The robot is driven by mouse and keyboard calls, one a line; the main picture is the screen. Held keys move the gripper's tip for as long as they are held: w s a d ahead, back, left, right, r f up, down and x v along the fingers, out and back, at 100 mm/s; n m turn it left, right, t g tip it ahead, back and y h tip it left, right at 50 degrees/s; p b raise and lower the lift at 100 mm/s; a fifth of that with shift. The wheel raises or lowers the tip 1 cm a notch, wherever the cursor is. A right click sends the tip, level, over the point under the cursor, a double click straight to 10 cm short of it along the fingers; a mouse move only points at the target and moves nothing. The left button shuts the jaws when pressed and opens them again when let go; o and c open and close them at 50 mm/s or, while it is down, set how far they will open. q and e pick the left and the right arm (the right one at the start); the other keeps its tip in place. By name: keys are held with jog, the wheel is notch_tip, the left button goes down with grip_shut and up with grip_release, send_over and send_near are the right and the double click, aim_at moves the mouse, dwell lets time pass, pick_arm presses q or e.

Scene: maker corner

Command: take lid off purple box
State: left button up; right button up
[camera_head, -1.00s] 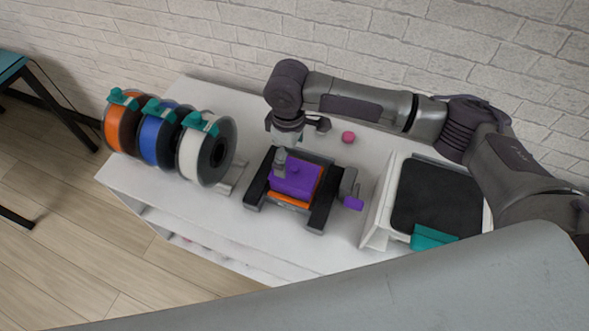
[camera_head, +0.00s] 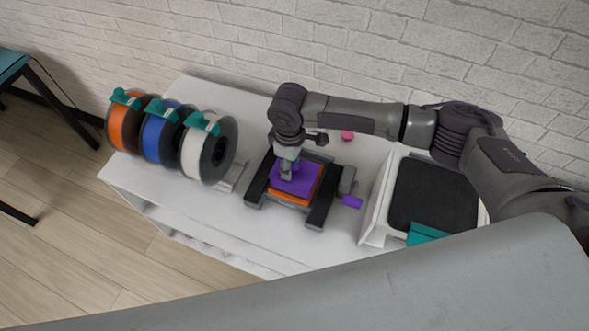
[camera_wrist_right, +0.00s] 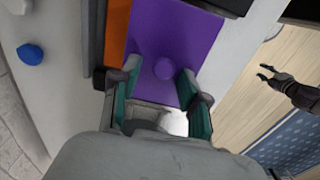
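The purple lid (camera_head: 303,180) is a flat purple square with a round knob (camera_wrist_right: 163,68) in its middle. It lies over an orange part (camera_head: 290,200), which shows along its edges, between the dark jaws of a vise (camera_head: 322,205). My right gripper (camera_head: 287,172) points down at the lid and hides the knob in the head view. In the right wrist view its fingers (camera_wrist_right: 160,78) are apart, at the near side of the knob, with visible gaps. My left gripper (camera_wrist_right: 266,71) shows small in the right wrist view, fingertips apart and empty, over the floor.
Three filament spools, orange (camera_head: 122,128), blue (camera_head: 157,140) and white (camera_head: 195,155), stand left. A white machine with a black top (camera_head: 435,195) stands right. A pink item (camera_head: 347,136) lies behind the vise. A brick wall (camera_head: 250,50) closes the back.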

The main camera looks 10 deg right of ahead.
jog(key=shift+s, duration=0.15)
jog(key=c, duration=0.6)
